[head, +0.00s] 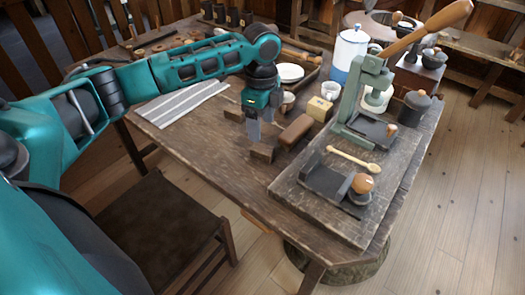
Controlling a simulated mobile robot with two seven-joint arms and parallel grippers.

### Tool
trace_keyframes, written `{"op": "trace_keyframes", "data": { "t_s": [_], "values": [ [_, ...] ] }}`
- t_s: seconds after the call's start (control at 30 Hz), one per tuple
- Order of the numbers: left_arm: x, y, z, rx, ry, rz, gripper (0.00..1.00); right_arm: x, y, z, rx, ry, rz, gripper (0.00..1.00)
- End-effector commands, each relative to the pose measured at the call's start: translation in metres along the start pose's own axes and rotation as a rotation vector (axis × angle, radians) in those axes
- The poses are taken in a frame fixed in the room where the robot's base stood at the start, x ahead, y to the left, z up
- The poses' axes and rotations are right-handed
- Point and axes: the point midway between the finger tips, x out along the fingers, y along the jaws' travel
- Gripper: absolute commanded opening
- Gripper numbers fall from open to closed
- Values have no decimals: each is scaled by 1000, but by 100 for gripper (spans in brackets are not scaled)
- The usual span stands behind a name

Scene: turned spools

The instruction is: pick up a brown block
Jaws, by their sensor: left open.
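A small brown block (262,153) lies on the wooden table (215,160), just below my left gripper. A larger brown block with rounded edges (297,130) lies right of the gripper. My left gripper (253,132) points down over the table, open, with its fingers close above the small block. I cannot tell whether the fingers touch it. Another small brown piece (233,114) shows partly behind the gripper. My right gripper is not in view.
A yellowish box (320,108), a white cup (331,91) and a green lever press (362,95) stand to the right. A wooden spoon (353,160) lies on a raised board (310,200). A striped grey cloth (182,103) lies at left. The table's front left is clear.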

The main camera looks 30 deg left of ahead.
Motion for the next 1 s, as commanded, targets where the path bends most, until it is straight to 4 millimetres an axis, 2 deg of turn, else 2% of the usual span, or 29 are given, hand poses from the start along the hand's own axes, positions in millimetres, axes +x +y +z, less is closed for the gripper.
{"op": "trace_keyframes", "data": {
  "t_s": [0.03, 0.1, 0.37, 0.6, 0.73, 0.93, 1.0],
  "values": [
    [12, 0, 0, 0, 0, 1, 68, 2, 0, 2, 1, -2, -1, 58],
    [22, 0, 0, 0, 0, 1, 68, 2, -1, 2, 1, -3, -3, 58],
    [43, 0, -1, 0, 1, 0, 68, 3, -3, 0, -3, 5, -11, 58],
    [78, 1, -3, -1, -1, 0, 68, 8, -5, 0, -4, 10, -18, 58],
    [85, 1, -3, 0, 0, -3, 68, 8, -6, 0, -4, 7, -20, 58],
    [86, 1, -3, 1, 0, -2, 68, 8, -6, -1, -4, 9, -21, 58],
    [85, 1, -3, 0, 0, -2, 62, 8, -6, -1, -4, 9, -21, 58]
  ]
}}
